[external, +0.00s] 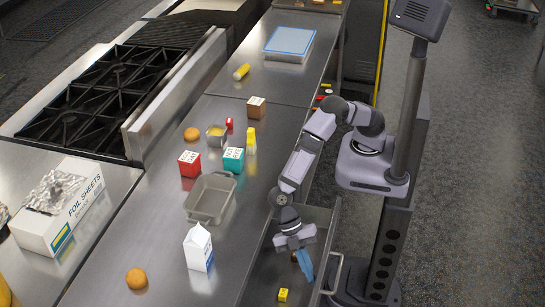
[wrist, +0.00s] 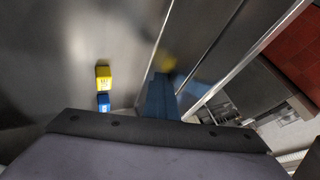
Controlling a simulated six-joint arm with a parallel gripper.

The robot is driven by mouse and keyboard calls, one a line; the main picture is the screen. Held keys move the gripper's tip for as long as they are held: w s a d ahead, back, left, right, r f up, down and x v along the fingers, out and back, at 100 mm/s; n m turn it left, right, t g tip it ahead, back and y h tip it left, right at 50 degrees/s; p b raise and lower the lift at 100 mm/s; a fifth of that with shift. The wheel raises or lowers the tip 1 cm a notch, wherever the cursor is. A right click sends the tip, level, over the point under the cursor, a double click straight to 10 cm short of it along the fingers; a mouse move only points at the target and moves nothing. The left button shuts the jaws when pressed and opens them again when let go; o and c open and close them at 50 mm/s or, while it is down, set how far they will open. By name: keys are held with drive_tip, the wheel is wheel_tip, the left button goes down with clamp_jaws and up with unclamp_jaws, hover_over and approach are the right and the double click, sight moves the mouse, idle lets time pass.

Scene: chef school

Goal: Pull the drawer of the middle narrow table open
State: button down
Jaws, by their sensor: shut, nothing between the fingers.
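The drawer (external: 327,240) under the steel counter stands pulled out, with its inside showing. Its bar handle (external: 334,276) is on the outer front, to the right of my gripper. My gripper (external: 306,270) points down at the drawer opening, its blue fingers shut and empty. In the wrist view the shut fingers (wrist: 162,97) are beside the drawer's front panel (wrist: 200,50), on the inner side. I cannot tell if they touch it. A small yellow box (external: 283,294) lies on the drawer floor; the wrist view shows it (wrist: 103,76) with a blue part.
The counter holds a grey pan (external: 211,198), a milk carton (external: 198,248), a red box (external: 189,163), a teal box (external: 233,160) and buns (external: 137,279). A stove (external: 100,95) is at left. Floor (external: 470,170) is clear right of my base.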

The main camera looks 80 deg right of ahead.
drive_tip(key=s+b, duration=0.2)
drive_tip(key=s, duration=0.4)
drive_tip(key=p+v, duration=0.2)
drive_tip(key=v, duration=0.8)
drive_tip(key=shift+w, duration=0.1)
